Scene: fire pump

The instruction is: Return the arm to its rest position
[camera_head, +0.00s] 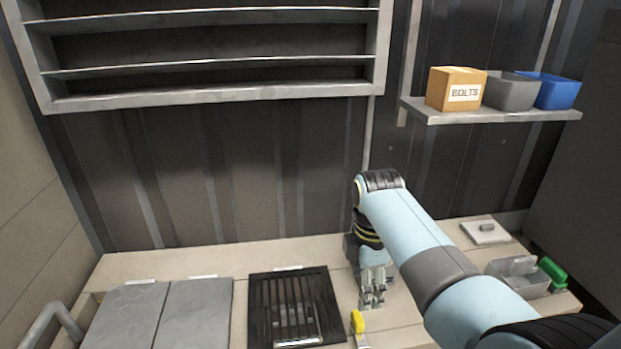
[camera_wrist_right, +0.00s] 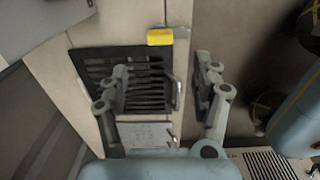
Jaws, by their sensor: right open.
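My right arm reaches in from the lower right in the head view. Its gripper (camera_head: 372,290) points down over the bench, just right of the black grate (camera_head: 262,312). In the right wrist view, the gripper (camera_wrist_right: 160,85) has its two fingers spread apart with nothing between them. The black grate (camera_wrist_right: 92,60) lies below and beyond the fingers. A yellow-handled part (camera_head: 357,322) is close to the gripper at the bench front, and the yellow piece shows in the wrist view (camera_wrist_right: 160,36). My left gripper is not in view.
Grey panels (camera_head: 195,315) lie left of the grate. A grey box (camera_head: 520,275) and a green-handled part (camera_head: 552,272) sit at the right end of the bench. A wall shelf (camera_head: 490,112) holds a bolts box (camera_head: 455,88), a grey bin (camera_head: 510,91) and a blue bin (camera_head: 558,91).

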